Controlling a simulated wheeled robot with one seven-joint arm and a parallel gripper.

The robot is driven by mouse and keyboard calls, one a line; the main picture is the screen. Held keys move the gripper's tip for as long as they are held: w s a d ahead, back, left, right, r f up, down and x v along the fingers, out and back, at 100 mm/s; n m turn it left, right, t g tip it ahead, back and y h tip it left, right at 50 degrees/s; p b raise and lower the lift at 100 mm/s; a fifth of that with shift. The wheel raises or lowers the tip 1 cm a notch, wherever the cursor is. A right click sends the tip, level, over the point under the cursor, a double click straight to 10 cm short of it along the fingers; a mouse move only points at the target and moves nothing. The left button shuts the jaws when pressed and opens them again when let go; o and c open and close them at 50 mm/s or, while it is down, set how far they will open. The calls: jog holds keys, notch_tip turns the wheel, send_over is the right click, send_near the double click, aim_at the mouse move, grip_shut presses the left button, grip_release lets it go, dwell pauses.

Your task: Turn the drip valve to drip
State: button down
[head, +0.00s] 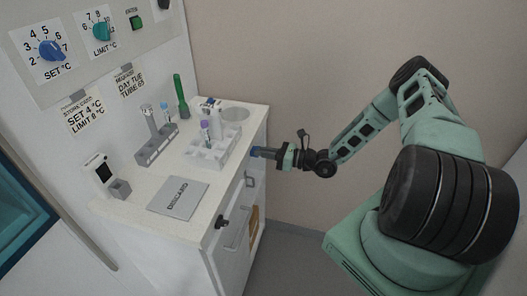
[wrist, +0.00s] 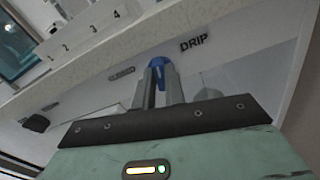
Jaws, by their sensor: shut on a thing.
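The drip valve is a blue knob (wrist: 158,62) on the pale front of the bench, just below its top edge, in the wrist view. My gripper (wrist: 160,74) is shut on it, one grey finger on each side. In the head view the gripper (head: 264,153) reaches the bench's right side, with a bit of the blue valve (head: 255,152) at its tips. A DRIP label (wrist: 194,43) is up and right of the knob. Another label (wrist: 121,73), too small to read surely, is to its left. The fingers hide most of the knob, so its pointing direction cannot be told.
The bench top (head: 138,184) holds a white tube rack (head: 207,153), a grey rack (head: 155,149), a green tube (head: 181,96) and a DISCARD plate (head: 178,195). Drawer handles and a black knob (head: 221,222) stick out of the bench front.

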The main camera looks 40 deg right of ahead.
jog(key=m, duration=0.5)
jog(key=shift+d+f+m, duration=0.1)
jog(key=shift+d+m, duration=0.05)
jog(key=shift+m, duration=0.15)
dwell(0.4)
jog(key=c, duration=1.5)
grip_release()
jog(key=shift+o, duration=0.2)
jog(key=b+v, duration=0.3)
jog(key=v, duration=1.4)
jog(key=shift+s+d, duration=0.1)
jog(key=shift+d, duration=0.05)
